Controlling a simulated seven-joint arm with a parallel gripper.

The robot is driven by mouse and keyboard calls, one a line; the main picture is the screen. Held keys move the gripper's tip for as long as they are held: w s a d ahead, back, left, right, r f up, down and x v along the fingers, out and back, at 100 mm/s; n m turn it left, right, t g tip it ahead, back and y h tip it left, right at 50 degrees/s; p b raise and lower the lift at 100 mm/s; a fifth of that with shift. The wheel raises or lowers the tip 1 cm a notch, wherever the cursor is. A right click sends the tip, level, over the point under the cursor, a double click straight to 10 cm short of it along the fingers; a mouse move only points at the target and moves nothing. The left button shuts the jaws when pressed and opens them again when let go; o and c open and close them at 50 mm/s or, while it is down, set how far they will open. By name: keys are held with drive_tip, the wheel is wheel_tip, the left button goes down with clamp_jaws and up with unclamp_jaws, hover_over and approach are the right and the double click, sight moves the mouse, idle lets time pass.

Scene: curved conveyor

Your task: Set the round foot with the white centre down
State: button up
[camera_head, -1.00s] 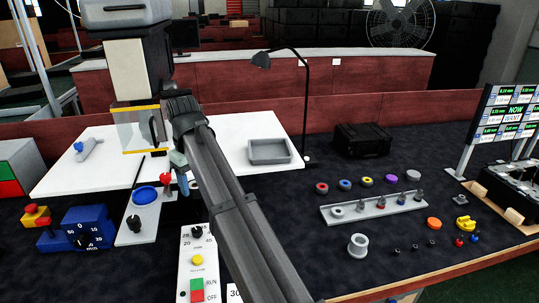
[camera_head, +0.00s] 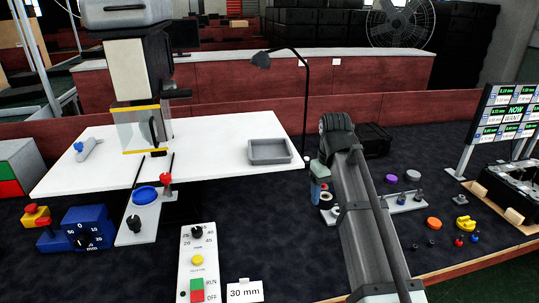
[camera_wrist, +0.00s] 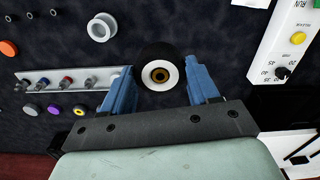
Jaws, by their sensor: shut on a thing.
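My gripper (camera_wrist: 162,90) has blue fingers and is shut on the round foot with the white centre (camera_wrist: 160,76). In the camera_head view the foot (camera_head: 327,201) shows small at the fingers of my gripper (camera_head: 320,192), over the dark mat left of the grey rail (camera_head: 402,208). The gap between foot and mat cannot be told. My arm hides the left part of the rail; the wrist view shows the rail with several pegs (camera_wrist: 98,74).
Beside the rail lie a purple-centred foot (camera_head: 390,179), a grey one (camera_head: 413,176) and an orange disc (camera_head: 434,223). A pale ring (camera_wrist: 102,27) lies nearby in the wrist view. A grey tray (camera_head: 269,158) stands at the back. Bare dark mat lies left of my arm.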

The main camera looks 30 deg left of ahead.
drive_tip(key=w+d+f+m, duration=0.1)
drive_tip(key=w+d+m, duration=0.15)
drive_tip(key=d, duration=1.05)
drive_tip(key=w+d+m, duration=0.2)
drive_tip(key=w+d, duration=0.2)
drive_tip(key=d, duration=1)
drive_tip(key=w+d+f+m, duration=0.1)
drive_tip(key=w+d+m, duration=0.2)
drive_tip(key=d, duration=1)
wheel_tip(320, 180, up, 10)
drive_tip(key=n, duration=2)
hover_over(270, 154)
drive_tip(key=shift+n, duration=0.25)
drive_tip(key=shift+w+a+f, duration=0.1)
drive_tip(key=shift+f, duration=2.4)
drive_tip(key=shift+w+a+f, duration=0.1)
drive_tip(key=shift+f, duration=2.4)
drive_tip(key=shift+s+f, duration=0.1)
